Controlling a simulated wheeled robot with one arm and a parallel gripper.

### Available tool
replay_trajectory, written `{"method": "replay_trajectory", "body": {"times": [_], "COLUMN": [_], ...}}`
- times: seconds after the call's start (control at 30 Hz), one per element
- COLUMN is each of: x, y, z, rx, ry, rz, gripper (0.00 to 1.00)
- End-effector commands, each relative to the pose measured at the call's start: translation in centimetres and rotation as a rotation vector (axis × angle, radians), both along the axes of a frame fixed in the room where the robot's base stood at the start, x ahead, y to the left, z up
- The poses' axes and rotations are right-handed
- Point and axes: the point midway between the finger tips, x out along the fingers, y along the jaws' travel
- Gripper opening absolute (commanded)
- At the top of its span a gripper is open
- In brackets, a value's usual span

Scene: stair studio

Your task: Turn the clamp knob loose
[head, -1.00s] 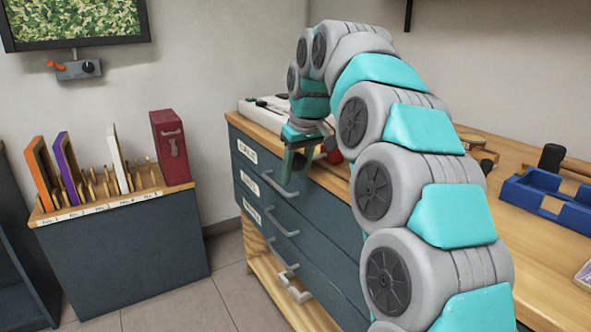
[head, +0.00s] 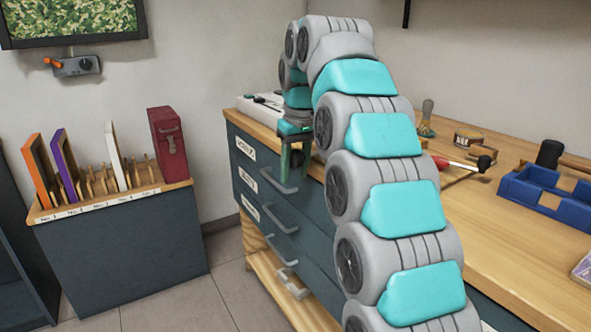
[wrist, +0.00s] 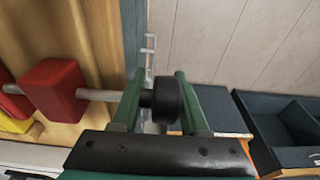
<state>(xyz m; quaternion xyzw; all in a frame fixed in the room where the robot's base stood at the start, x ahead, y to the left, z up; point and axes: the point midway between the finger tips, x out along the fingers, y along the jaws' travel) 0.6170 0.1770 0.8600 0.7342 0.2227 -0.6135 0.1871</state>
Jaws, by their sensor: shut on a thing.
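The clamp knob (wrist: 167,100) is a black round piece on the end of a pale metal rod (wrist: 98,95) in the wrist view. The rod runs left into a red clamp block (wrist: 54,88) over the wooden top. My gripper (wrist: 160,78) has its two green fingers on either side of the knob, shut on it. In the head view my gripper (head: 294,158) points down at the front edge of the bench, by the top drawer. My arm hides the red clamp there, and the knob is hard to make out between the fingers.
Drawer handles (head: 278,183) stick out below my gripper. A rack (head: 100,200) with a red box (head: 168,146) stands left across open floor.

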Motion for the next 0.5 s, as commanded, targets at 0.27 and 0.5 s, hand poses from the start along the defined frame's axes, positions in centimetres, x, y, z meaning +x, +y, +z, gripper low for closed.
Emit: {"method": "replay_trajectory", "body": {"times": [0.27, 0.5], "x": [-0.27, -0.18], "y": [0.67, 0.46], "z": [-0.12, -0.03], "rx": [0.004, 0.004], "ry": [0.005, 0.003], "rz": [0.013, 0.009], "gripper": [0.60, 0.60]}}
